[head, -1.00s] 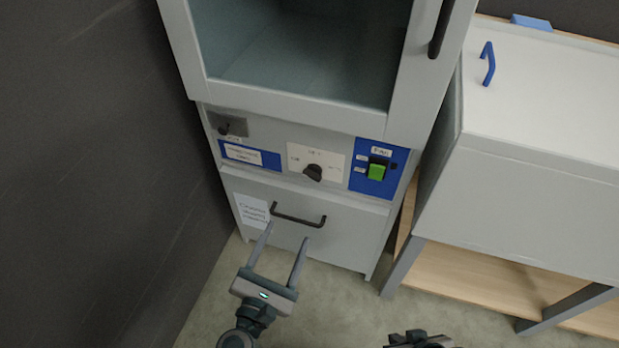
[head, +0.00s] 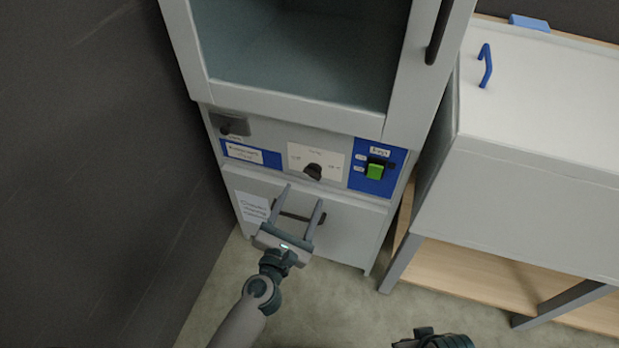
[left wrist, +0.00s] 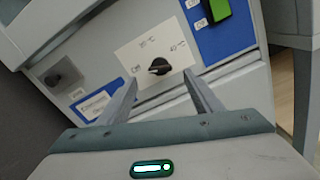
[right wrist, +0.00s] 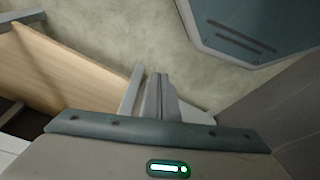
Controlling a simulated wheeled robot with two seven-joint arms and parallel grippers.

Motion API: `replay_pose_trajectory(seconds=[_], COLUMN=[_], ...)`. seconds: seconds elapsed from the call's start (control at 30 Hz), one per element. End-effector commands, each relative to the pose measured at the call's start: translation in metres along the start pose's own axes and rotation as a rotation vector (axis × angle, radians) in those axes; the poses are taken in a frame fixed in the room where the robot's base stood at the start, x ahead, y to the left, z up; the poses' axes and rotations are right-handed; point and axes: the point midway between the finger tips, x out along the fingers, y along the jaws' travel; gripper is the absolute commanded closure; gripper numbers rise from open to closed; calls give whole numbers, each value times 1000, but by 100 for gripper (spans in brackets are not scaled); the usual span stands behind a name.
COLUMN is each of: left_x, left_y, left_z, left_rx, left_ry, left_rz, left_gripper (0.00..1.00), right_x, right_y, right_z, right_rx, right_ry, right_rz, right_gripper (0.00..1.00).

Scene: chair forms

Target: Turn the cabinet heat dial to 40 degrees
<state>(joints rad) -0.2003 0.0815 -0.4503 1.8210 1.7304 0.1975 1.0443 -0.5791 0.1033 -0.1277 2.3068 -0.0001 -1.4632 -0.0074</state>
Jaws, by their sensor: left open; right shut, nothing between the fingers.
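The black heat dial (head: 313,171) sits on a pale plate (head: 332,155) in the cabinet's control panel. In the left wrist view the dial (left wrist: 160,66) has marks around it that look like Off, 30 °C and 40 °C; its narrow end seems to point toward Off. My left gripper (head: 304,194) is open and empty, its fingertips just below and in front of the dial. In its wrist view the fingers straddle the dial's lower side without visible contact. My right gripper (right wrist: 157,76) is shut and empty, pointing at the floor.
A green switch (head: 375,171) on a blue plate is right of the dial. A dark knob (head: 236,127) is at the panel's left. The drawer handle (head: 298,217) lies behind my left fingers. A white box-like unit (head: 540,130) stands at right; a dark wall is at left.

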Motion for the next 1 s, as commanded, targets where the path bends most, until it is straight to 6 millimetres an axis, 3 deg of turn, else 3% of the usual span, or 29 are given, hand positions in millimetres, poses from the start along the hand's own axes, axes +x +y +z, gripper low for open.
replay_pose_trajectory(seconds=[0.2,0.4,0.87,1.0], left_x=[39,62,70,70], left_y=[0,0,0,0], left_z=[1,0,0,0], left_rx=[2,0,1,1], left_ry=[-2,0,0,0], left_rz=[0,0,0,0], left_gripper=[41,41,41,72], right_x=[11,13,11,11], right_y=[1,0,-2,-3], right_z=[0,-7,1,4], right_rx=[0,-2,-2,-2], right_ry=[-11,5,-7,-11], right_rz=[1,-1,-5,-6], right_gripper=[100,100,100,100])
